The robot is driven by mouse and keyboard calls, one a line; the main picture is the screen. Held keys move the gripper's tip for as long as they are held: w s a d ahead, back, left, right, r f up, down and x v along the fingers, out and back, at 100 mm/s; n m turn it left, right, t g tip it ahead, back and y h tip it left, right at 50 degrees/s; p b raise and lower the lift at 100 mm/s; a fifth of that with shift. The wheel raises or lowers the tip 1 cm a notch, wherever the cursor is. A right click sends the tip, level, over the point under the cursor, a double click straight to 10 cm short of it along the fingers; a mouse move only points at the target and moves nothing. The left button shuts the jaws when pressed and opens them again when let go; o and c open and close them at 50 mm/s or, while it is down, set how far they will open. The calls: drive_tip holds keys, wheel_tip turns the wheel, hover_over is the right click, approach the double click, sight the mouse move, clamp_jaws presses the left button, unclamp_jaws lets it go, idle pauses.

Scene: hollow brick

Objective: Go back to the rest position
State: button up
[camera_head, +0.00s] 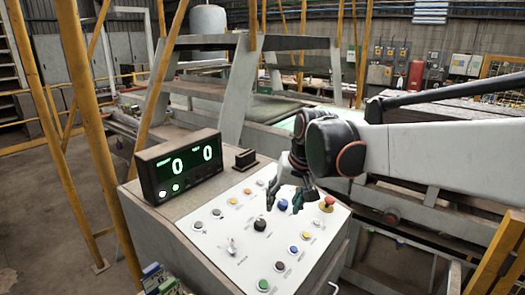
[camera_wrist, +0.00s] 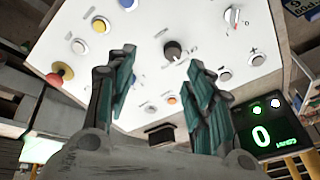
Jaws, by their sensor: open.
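My gripper (camera_head: 287,203) is open and empty above the white control panel (camera_head: 215,232). In the wrist view, my gripper's two teal-padded fingers (camera_wrist: 163,95) are spread apart, with nothing between them. A black knob (camera_head: 260,225) lies just below and left of the fingers in the head view; the same knob (camera_wrist: 174,50) shows beyond the fingertips in the wrist view. I cannot tell whether a fingertip touches the panel. My arm (camera_head: 440,150) reaches in from the right.
The panel holds several coloured buttons and a red emergency stop (camera_head: 327,203) close to my gripper's right. A black display (camera_head: 175,165) showing two green zeros stands at the panel's left back. Yellow posts (camera_head: 95,130) stand at left. Machine frames (camera_head: 240,95) stand behind.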

drive_tip(key=s+d+f+t+b, duration=0.1)
drive_tip(key=s+d+f, duration=0.3)
drive_tip(key=s, duration=0.4)
drive_tip(key=s+d+f+t+h+b, duration=0.1)
drive_tip(key=s+d+f+b, duration=0.2)
drive_tip(key=s, duration=0.5)
drive_tip(key=s+d+f+t+h+b, duration=0.1)
drive_tip(key=s+d+f+b, duration=0.1)
drive_tip(key=s+d+f, duration=0.3)
drive_tip(key=s+d, duration=0.1)
drive_tip(key=s, duration=0.2)
drive_tip(key=shift+s+d+b, duration=0.15)
drive_tip(key=shift+d+b, duration=0.15)
drive_tip(key=shift+b, duration=0.1)
drive_tip(key=shift+r, duration=0.15)
